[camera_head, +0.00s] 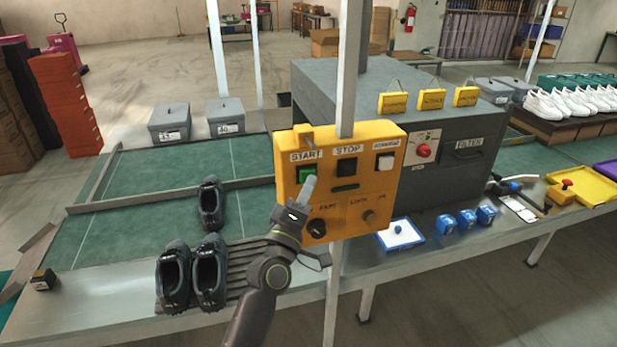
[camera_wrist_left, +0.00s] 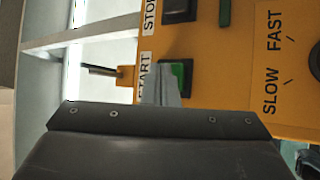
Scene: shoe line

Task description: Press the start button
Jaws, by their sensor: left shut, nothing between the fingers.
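The yellow control box (camera_head: 368,203) is mounted on a pale post. Its green start button (camera_head: 306,174) sits in a black frame under the START label. The black stop button (camera_head: 347,166) and a white button (camera_head: 385,162) are to its right. My left gripper (camera_head: 309,186) is shut and empty, its fingertips just below and in front of the start button. In the left wrist view, the grey fingertips (camera_wrist_left: 160,88) overlap the START label and lie beside the green button (camera_wrist_left: 178,74), partly covering its frame. I cannot tell whether they touch it. My right gripper is not in view.
Dark shoes (camera_head: 191,272) stand on and near a slatted rack at the lower left of the conveyor. A grey machine (camera_head: 445,175) stands behind the box. A blue-edged tray (camera_head: 400,233) and small blue boxes (camera_head: 466,219) sit on the metal ledge to the right.

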